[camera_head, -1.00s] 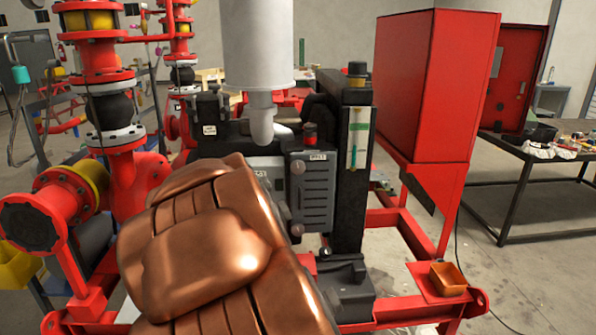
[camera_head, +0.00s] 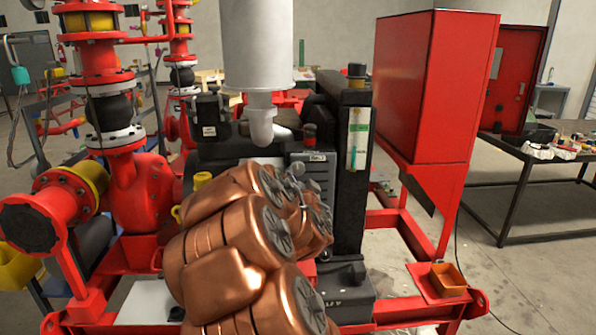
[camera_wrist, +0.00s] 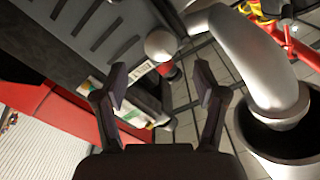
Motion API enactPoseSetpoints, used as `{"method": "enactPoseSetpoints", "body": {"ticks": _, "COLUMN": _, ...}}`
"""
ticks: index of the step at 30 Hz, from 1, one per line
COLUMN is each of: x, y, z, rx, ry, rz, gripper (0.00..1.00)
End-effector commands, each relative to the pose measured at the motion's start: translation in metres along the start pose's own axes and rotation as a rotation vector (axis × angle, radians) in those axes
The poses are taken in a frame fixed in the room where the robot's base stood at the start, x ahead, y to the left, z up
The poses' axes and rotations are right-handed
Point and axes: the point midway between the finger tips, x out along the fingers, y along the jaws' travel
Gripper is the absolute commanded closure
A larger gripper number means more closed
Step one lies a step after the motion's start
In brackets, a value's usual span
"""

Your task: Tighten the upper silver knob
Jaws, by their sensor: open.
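The upper silver knob (camera_wrist: 160,45) shows in the wrist view as a round, pale ball on the side of the dark grey slotted box (camera_wrist: 85,35). My gripper (camera_wrist: 162,82) is open, with one finger on each side of the picture. The knob lies beyond the fingertips, close to the middle line between them and nearer the top of the picture. Nothing is between the fingers.
A silver exhaust elbow (camera_wrist: 250,45) curves close on the right in the wrist view. A red-capped part (camera_wrist: 172,70) sits near the knob. In the head view a dark post (camera_head: 352,170) stands right of the box, with a red cabinet (camera_head: 430,90) beyond.

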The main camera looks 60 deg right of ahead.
Motion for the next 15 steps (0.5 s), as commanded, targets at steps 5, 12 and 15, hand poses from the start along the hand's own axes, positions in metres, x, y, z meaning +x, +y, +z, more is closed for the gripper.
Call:
{"method": "enactPoseSetpoints", "body": {"ticks": 5, "x": 0.017, "y": -0.002, "z": -0.001, "rx": 0.001, "ry": -0.001, "rz": -0.002, "gripper": 0.29}}
{"method": "enactPoseSetpoints", "body": {"ticks": 12, "x": 0.046, "y": -0.002, "z": -0.001, "rx": 0.001, "ry": -0.001, "rz": -0.002, "gripper": 0.29}}
{"method": "enactPoseSetpoints", "body": {"ticks": 15, "x": 0.056, "y": -0.003, "z": -0.002, "rx": -0.002, "ry": 0.001, "rz": -0.003, "gripper": 0.29}}
